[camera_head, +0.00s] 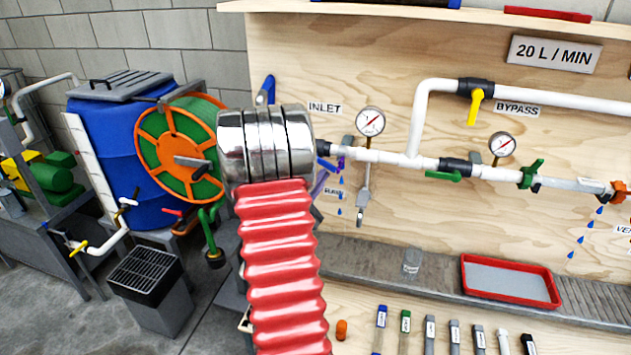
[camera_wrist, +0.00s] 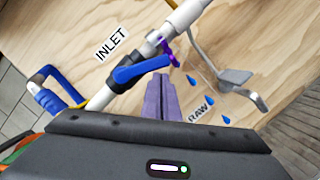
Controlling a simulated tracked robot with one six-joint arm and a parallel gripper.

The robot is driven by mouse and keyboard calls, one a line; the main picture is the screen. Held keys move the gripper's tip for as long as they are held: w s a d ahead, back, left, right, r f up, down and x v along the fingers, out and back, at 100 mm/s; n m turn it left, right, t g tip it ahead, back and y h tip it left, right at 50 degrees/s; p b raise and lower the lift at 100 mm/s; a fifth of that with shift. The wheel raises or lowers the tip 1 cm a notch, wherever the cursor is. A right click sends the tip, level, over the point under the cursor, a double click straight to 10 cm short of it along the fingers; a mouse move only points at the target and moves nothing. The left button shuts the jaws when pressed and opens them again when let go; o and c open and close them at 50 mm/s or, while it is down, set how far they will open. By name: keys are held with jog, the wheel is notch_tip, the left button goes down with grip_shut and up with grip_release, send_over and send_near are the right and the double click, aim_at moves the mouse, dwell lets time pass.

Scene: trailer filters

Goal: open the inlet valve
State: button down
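The inlet valve shows in the wrist view: a blue lever (camera_wrist: 143,68) on a dark body (camera_wrist: 119,77) in the white pipe, beside the INLET label (camera_wrist: 111,44). The lever lies at a slant to the pipe. My gripper (camera_wrist: 166,80) has two purple fingers side by side with no clear gap; they look shut and empty. Their tips are just below the lever in the picture; I cannot tell whether they touch it. In the head view my silver and red arm hides most of the valve; the INLET label (camera_head: 324,107) and a bit of purple finger (camera_head: 321,183) show.
A gauge (camera_head: 370,122) and a sampling tap (camera_head: 362,206) are right of the valve. A blue-handled part (camera_wrist: 52,88) is left of it. A red tray (camera_head: 510,280) and a clear cup (camera_head: 411,262) are below. The bypass valve (camera_head: 475,104) has a yellow lever.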

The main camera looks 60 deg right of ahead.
jog(key=shift+s+d+r, duration=0.2)
jog(key=shift+s+r, duration=0.75)
jog(key=shift+r, duration=0.1)
jog(key=s+a+f, duration=0.1)
jog(key=a+f, duration=0.5)
jog(key=a, duration=0.3)
jog(key=shift+s+a+f, duration=0.2)
jog(key=shift+a+f, duration=0.05)
jog(key=shift+a, duration=0.1)
dwell(0.4)
dwell(0.5)
